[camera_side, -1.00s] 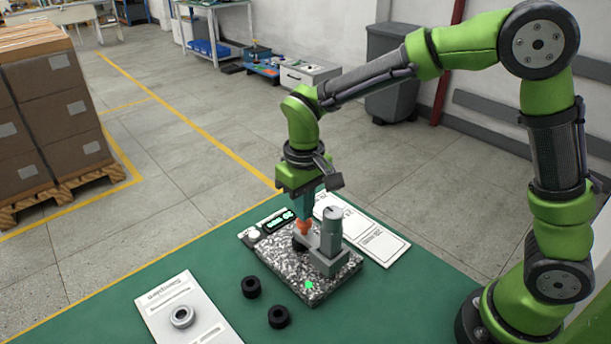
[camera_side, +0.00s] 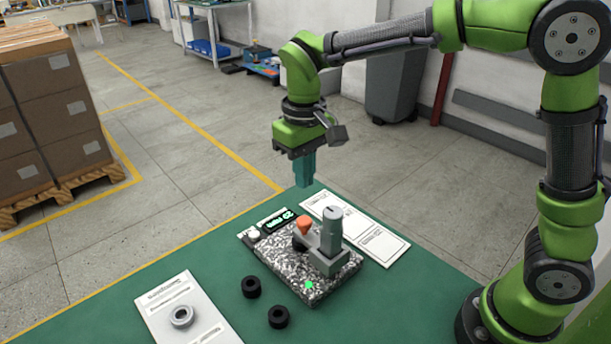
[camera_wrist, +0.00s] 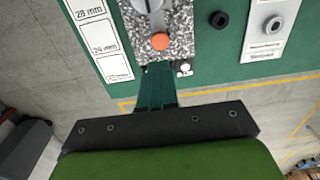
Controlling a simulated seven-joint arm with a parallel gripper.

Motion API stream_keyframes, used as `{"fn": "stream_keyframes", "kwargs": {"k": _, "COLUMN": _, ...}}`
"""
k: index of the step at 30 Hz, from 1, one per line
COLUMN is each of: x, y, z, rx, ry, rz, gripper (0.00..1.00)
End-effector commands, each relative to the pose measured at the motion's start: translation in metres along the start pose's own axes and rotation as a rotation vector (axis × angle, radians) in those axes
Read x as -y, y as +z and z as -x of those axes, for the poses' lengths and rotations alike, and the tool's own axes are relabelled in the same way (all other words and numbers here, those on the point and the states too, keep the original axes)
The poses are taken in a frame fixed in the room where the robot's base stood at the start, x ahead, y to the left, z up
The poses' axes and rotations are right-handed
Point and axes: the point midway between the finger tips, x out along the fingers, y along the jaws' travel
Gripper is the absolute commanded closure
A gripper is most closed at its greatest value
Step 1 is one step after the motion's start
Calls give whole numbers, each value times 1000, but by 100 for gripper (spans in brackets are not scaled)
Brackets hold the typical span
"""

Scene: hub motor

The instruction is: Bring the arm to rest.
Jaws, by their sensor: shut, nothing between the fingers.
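My gripper (camera_side: 305,170) hangs above the far edge of the green table, pointing down, with its teal fingers shut and nothing between them. It also shows in the wrist view (camera_wrist: 156,85). Below it stands a speckled measuring stand (camera_side: 302,284) with a grey upright column (camera_side: 332,232), an orange knob (camera_side: 304,224) and a lit display (camera_side: 279,222). The gripper is clear of the stand. In the wrist view the orange knob (camera_wrist: 160,41) lies just beyond the fingertips.
Two black rings (camera_side: 251,287) (camera_side: 278,317) lie on the green table (camera_side: 215,258). A grey ring (camera_side: 182,317) sits on a white card (camera_side: 160,298) at front left. Another printed card (camera_side: 385,243) lies behind the stand. Stacked boxes (camera_side: 50,110) stand on the floor at left.

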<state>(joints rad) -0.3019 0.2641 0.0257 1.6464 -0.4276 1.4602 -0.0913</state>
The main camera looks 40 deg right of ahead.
Motion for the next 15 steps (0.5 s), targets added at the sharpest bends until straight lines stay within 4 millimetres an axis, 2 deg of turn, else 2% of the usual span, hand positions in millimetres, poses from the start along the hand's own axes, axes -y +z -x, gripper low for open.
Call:
{"fn": "stream_keyframes", "kwargs": {"k": 12, "x": 0, "y": -2, "z": 3, "rx": -12, "ry": -2, "rz": 2, "gripper": 100}}
{"fn": "stream_keyframes", "kwargs": {"k": 15, "x": 0, "y": 4, "z": -8, "rx": -16, "ry": -16, "rz": 7, "gripper": 100}}
